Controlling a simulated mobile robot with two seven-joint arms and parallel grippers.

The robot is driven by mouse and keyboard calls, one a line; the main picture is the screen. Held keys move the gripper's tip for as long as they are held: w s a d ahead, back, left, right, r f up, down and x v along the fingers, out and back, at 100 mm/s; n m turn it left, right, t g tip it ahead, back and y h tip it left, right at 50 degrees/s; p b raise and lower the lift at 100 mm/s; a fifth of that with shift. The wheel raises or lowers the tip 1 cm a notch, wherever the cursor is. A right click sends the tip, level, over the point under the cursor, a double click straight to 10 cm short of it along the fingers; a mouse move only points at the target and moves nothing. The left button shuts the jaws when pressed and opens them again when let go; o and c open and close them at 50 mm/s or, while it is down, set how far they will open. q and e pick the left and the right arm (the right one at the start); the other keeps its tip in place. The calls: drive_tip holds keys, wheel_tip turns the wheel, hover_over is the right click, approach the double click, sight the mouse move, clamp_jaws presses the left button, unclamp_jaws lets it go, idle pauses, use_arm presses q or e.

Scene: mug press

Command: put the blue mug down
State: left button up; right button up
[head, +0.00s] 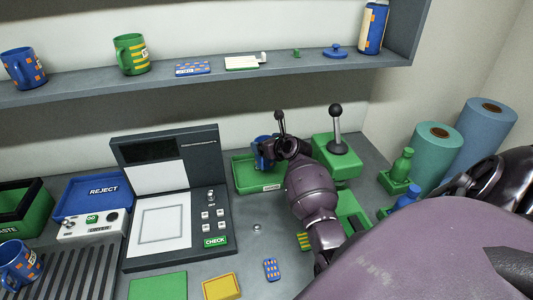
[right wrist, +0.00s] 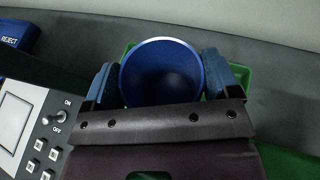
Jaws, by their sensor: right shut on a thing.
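My right gripper (head: 272,152) is shut on a blue mug (head: 262,143) with orange marks, at the back of the counter. In the right wrist view the mug (right wrist: 160,75) is seen from above, mouth up and empty-looking, between the two blue fingers of the right gripper (right wrist: 162,82). The mug is over or in a green tray (head: 245,184), whose rim also shows around it in the wrist view (right wrist: 244,78). I cannot tell whether the mug's base touches the tray. My left gripper is out of view.
A green press with a black-knobbed lever (head: 337,140) stands close right of the tray. A grey check station (head: 170,195) is at its left. A blue reject tray (head: 92,198) is further left. Another blue mug (head: 18,265) stands on a ribbed rack (head: 65,280). A shelf (head: 200,80) hangs above.

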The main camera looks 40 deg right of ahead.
drive_tip(key=shift+f, duration=2.05)
drive_tip(key=shift+f, duration=0.15)
drive_tip(key=o, duration=1.3)
drive_tip(key=shift+s+r, duration=0.25)
drive_tip(key=shift+s, duration=0.15)
drive_tip(key=v, duration=1.1)
drive_tip(key=shift+s+a, duration=0.15)
